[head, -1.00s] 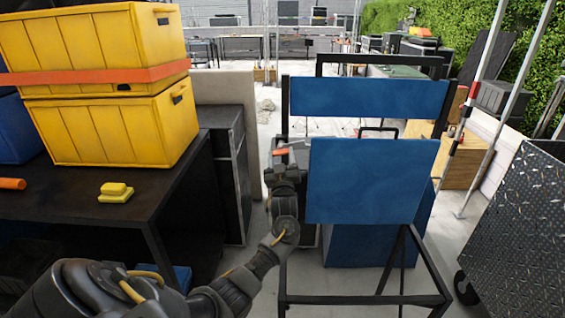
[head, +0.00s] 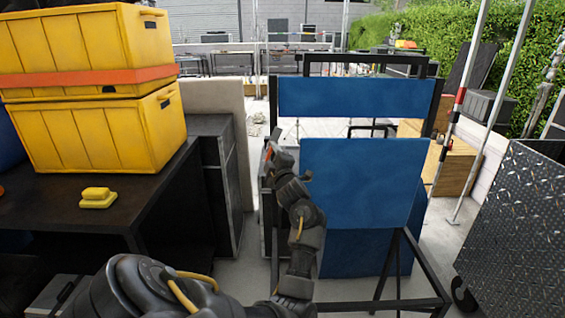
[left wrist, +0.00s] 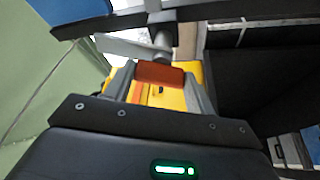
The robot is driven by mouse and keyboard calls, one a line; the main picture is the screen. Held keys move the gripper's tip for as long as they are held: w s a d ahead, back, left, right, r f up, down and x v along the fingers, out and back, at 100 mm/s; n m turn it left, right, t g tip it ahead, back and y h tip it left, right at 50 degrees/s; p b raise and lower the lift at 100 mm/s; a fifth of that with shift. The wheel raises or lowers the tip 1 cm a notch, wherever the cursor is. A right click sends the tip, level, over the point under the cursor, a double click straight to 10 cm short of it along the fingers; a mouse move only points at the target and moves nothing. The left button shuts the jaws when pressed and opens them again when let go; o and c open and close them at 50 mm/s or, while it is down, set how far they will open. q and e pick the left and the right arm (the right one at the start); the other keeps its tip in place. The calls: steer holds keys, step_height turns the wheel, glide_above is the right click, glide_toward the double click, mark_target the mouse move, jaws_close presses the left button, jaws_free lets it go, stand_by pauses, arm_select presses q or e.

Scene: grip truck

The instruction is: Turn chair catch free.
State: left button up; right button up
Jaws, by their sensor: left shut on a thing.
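The chair has a blue backrest (head: 350,98), a blue seat panel (head: 362,185) standing steeply, and a black frame (head: 273,215). Its catch has an orange grip (head: 269,152) at the chair's left side, near seat-top height, and looks steeply tilted in the head view. My left gripper (head: 272,150) is shut on this catch. In the left wrist view the orange grip (left wrist: 160,75) sits between the two fingers, with a grey lever (left wrist: 130,47) and a dark pivot rod just beyond. My wrist partly hides the catch in the head view. My right gripper is not in view.
A dark case (head: 222,180) is between table and chair. A diamond-plate panel (head: 515,230) stands right. Bare floor shows around the chair.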

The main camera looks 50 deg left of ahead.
arm_select(q)
steer(key=shift+n+g+h+b, duration=0.35)
steer(key=shift+n+b, duration=0.25)
steer(key=shift+n, duration=0.55)
steer(key=shift+n+g+h+b, duration=0.3)
steer(key=shift+n+b, duration=0.3)
steer(key=shift+n, duration=0.55)
steer(key=o, duration=1.4)
steer(key=shift+h, duration=0.25)
steer(key=b+v, duration=0.2)
steer(key=v, duration=0.9)
steer(key=shift+a+b, duration=0.1)
steer(key=shift+b, duration=0.3)
